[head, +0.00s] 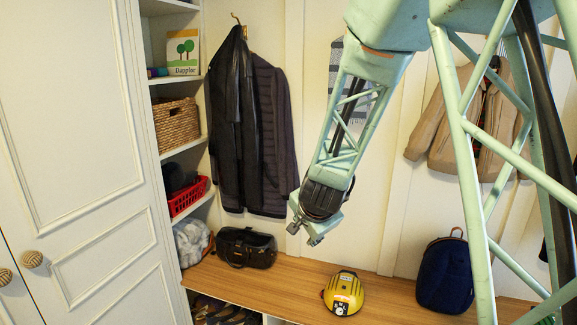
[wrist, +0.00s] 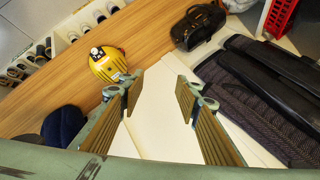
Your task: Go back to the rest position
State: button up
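My gripper (head: 304,234) hangs from my pale green arm in the middle of the head view, above the wooden bench and in front of the white wall panel. In the wrist view my gripper (wrist: 165,90) has its two fingers well apart, with only white wall between them. It is open and empty. It touches nothing that I can see. The task names no object.
A yellow helmet (head: 343,293), a black bag (head: 246,247) and a navy backpack (head: 445,275) stand on the wooden bench (head: 290,287). Dark coats (head: 237,120) and a tan jacket (head: 440,120) hang on the wall. Shelves with a wicker basket (head: 176,123) and red basket (head: 188,196) are left.

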jog(key=s+d+r+n+g+y, duration=0.1)
jog(key=s+d+r+n, duration=0.2)
jog(key=s+r, duration=0.65)
jog(key=s+d+r+n+g, duration=0.1)
jog(key=s+d+r+n, duration=0.35)
jog(key=s, duration=0.85)
jog(key=s+d+r+n+g, duration=0.1)
jog(key=s+d, duration=0.3)
jog(key=s, duration=1.1)
jog(key=s+d+r+n+g+h, duration=0.1)
jog(key=s+d+r+n, duration=0.1)
jog(key=s, duration=1.3)
jog(key=shift+d+r+n+h, duration=0.35)
jog(key=shift+d+r, duration=0.35)
jog(key=shift+d, duration=0.35)
jog(key=shift+c, duration=0.6)
